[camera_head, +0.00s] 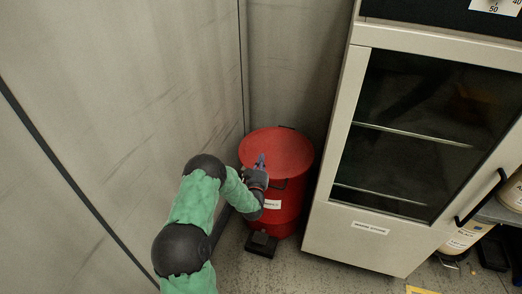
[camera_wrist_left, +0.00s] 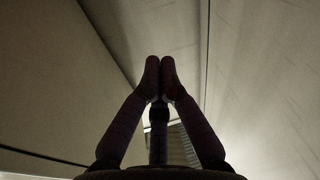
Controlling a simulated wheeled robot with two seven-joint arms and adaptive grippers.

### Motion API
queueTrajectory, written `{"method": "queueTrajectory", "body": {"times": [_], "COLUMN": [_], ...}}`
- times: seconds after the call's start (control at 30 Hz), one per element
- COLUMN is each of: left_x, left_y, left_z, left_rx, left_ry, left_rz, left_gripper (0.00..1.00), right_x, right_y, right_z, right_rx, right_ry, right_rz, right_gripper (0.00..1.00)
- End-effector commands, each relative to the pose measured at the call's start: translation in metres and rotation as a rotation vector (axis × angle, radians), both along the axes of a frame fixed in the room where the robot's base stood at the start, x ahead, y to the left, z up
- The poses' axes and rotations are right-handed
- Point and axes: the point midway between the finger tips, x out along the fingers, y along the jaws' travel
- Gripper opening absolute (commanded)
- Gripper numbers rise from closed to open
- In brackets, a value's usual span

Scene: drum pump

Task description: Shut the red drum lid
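The red drum (camera_head: 289,212) stands on the floor in the corner, between the grey wall and the pale cabinet. Its red lid (camera_head: 283,149) shows as a round disc over the top of the drum; I cannot tell whether a gap remains under it. My left gripper (camera_head: 261,161) is over the front left part of the lid, and I cannot tell whether it touches. In the left wrist view the fingertips of the left gripper (camera_wrist_left: 160,65) are together with nothing seen between them. The lid is not recognisable there. My right gripper is not in view.
A black pedal-like block (camera_head: 261,244) sits at the drum's foot. The pale cabinet (camera_head: 345,236) with a dark glass door stands close on the right. The grey wall (camera_head: 120,90) is close on the left. Labelled containers (camera_head: 463,238) stand at far right.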

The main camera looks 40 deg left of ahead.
Motion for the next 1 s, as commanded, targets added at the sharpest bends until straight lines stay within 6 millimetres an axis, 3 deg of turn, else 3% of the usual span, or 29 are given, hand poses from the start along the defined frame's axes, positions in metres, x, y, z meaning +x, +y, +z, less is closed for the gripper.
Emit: {"method": "queueTrajectory", "body": {"times": [0.03, 0.2, 0.5, 0.8, 1.0], "left_x": [-0.003, -0.011, -0.018, -0.019, -0.02], "left_y": [-0.002, -0.004, -0.006, -0.008, -0.011], "left_z": [-0.016, -0.057, -0.119, -0.155, -0.165], "left_rx": [-0.003, -0.002, -0.002, -0.005, -0.008], "left_ry": [0.005, 0.005, 0.004, 0.007, 0.013], "left_rz": [-0.001, 0.0, 0.0, -0.002, -0.007], "left_gripper": [0.0, 0.0, 0.0, 0.0, 0.0], "right_x": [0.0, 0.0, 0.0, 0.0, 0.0], "right_y": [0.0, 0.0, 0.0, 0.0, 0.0], "right_z": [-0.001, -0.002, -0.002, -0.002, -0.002], "right_rx": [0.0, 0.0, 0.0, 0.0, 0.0], "right_ry": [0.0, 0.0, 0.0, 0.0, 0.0], "right_rz": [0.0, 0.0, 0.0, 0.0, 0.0], "right_gripper": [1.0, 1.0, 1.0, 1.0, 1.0]}}
